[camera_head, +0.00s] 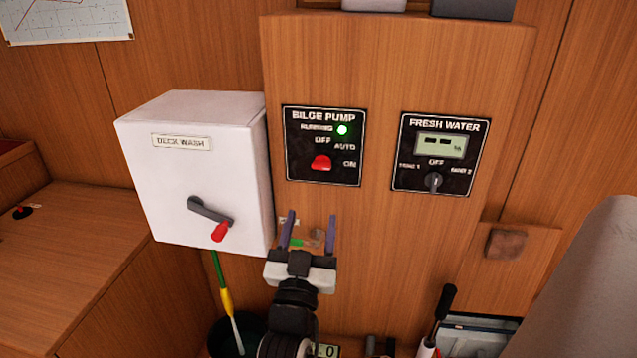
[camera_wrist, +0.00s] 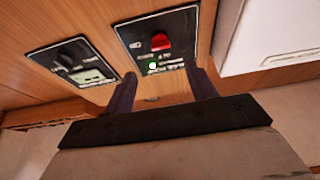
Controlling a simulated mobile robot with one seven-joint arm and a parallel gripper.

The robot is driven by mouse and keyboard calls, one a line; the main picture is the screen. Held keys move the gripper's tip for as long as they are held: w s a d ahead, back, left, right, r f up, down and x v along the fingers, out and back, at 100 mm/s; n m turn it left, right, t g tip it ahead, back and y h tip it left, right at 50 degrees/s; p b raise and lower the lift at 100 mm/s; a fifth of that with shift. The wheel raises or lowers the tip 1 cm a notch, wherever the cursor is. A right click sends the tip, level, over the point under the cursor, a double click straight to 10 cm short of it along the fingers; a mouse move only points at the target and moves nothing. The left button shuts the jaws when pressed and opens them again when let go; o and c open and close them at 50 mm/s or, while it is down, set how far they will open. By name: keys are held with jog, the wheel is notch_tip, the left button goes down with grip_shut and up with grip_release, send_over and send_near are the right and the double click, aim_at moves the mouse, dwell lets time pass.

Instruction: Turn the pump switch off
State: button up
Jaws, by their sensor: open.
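The black bilge pump panel (camera_head: 300,170) is on the wooden column, with a red knob (camera_head: 321,163) and a lit green light (camera_head: 342,130) beside "RUNNING". OFF, AUTO and ON are printed around the knob; I cannot tell clearly which one it points to. My gripper (camera_head: 310,230) is below this panel, open and empty, its fingers apart from the knob. In the wrist view the panel is upside down, with the red knob (camera_wrist: 160,41) beyond my gripper (camera_wrist: 160,85) and the green light (camera_wrist: 153,66) nearer the fingers.
A white deck wash box (camera_head: 180,195) with a grey lever and red grip juts out at left. The fresh water panel (camera_head: 438,154) with a black knob is at right. A small greenish item (camera_head: 296,242) shows behind the fingers. A grey rounded shape (camera_head: 595,290) fills the lower right.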

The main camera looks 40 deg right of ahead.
aim_at(322, 165)
jog(key=p+x, duration=0.3)
jog(key=x, duration=0.8)
jog(key=shift+w, duration=0.1)
jog(key=shift+f, duration=0.1)
jog(key=c, duration=1)
jog(key=shift+p, duration=0.3)
